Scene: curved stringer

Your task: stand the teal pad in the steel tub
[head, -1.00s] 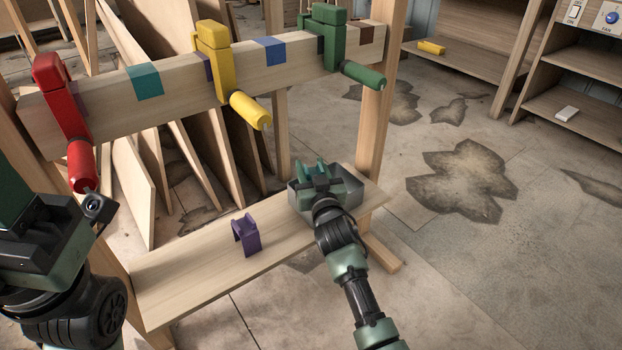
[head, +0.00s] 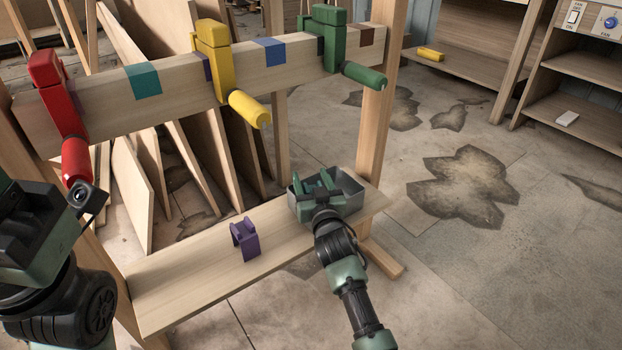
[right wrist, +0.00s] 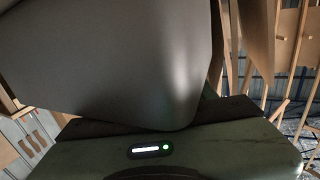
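The steel tub (head: 353,184) stands at the right end of the low wooden shelf. My right gripper (head: 319,187) reaches down into it from the front. Teal-green pieces show at the gripper's tip inside the tub; I cannot separate the teal pad from the fingers there, and the spacing of the fingers is unclear. In the right wrist view a grey surface fills much of the picture, and no fingers or pad show. My left gripper (head: 70,215) is at the left edge near the red clamp's handle; its fingers are not clear.
A purple saddle-shaped pad (head: 245,240) stands on the low shelf (head: 185,280) left of the tub. Above runs a beam (head: 190,85) with red (head: 60,110), yellow (head: 215,60) and green (head: 328,35) clamps. A post (head: 375,120) rises close behind the tub.

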